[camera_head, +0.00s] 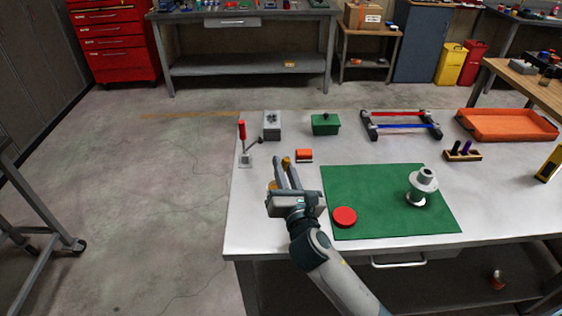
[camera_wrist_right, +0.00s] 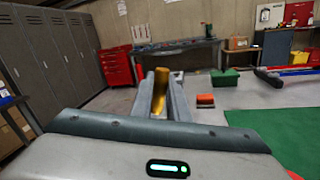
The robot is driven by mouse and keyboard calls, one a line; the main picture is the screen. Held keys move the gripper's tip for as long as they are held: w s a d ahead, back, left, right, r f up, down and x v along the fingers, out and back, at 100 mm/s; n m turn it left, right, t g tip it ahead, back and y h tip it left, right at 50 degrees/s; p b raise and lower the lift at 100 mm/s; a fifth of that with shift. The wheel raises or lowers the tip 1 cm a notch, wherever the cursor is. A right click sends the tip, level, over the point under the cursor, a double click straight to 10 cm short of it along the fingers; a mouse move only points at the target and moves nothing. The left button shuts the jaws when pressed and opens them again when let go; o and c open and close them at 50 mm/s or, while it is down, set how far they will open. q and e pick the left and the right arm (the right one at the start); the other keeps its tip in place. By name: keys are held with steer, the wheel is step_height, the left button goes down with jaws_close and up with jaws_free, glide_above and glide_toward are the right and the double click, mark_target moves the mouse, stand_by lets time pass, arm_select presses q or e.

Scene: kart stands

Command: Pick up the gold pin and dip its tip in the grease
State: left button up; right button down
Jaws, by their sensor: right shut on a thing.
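My right gripper (camera_head: 285,166) is over the left part of the white table, pointing away from me. It is shut on the gold pin (camera_head: 286,160), which shows between its fingers in the right wrist view (camera_wrist_right: 160,82). The fingers hide part of the pin, and I cannot tell where its tip is. A small yellow-gold patch (camera_head: 272,185) shows just left of the gripper; what it belongs to is mostly hidden. I cannot make out the grease for certain. A round red disc (camera_head: 344,217) lies on the green mat's near left corner. My left gripper is not in view.
The green mat (camera_head: 375,190) carries a grey flanged part (camera_head: 423,185). Behind the gripper are an orange block (camera_head: 304,155), a red-handled clamp (camera_head: 242,132), a grey box (camera_head: 272,125) and a green box (camera_head: 325,124). An orange tray (camera_head: 507,124) stands at the back right.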

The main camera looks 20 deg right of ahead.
steer(key=shift+w+r, duration=0.2)
steer(key=shift+w, duration=0.75)
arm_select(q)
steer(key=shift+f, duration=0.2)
arm_select(e)
steer(key=shift+f, duration=0.1)
step_height(320, 180, down, 2)
steer(key=b, duration=0.2)
steer(key=shift+b, duration=0.35)
steer(key=shift+f+b, duration=0.55)
steer(key=shift+b, duration=0.15)
steer(key=shift+f+b, duration=0.7)
steer(key=shift+b, duration=0.2)
steer(key=shift+f+b, duration=0.45)
steer(key=shift+b, duration=0.15)
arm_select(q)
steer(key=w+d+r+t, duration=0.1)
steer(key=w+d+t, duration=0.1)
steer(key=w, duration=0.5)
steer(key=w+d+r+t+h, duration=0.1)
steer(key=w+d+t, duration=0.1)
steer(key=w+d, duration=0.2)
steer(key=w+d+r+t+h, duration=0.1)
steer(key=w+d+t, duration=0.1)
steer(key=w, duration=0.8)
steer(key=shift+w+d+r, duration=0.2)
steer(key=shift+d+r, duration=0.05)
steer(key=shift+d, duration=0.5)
arm_select(e)
steer(key=shift+f, duration=0.2)
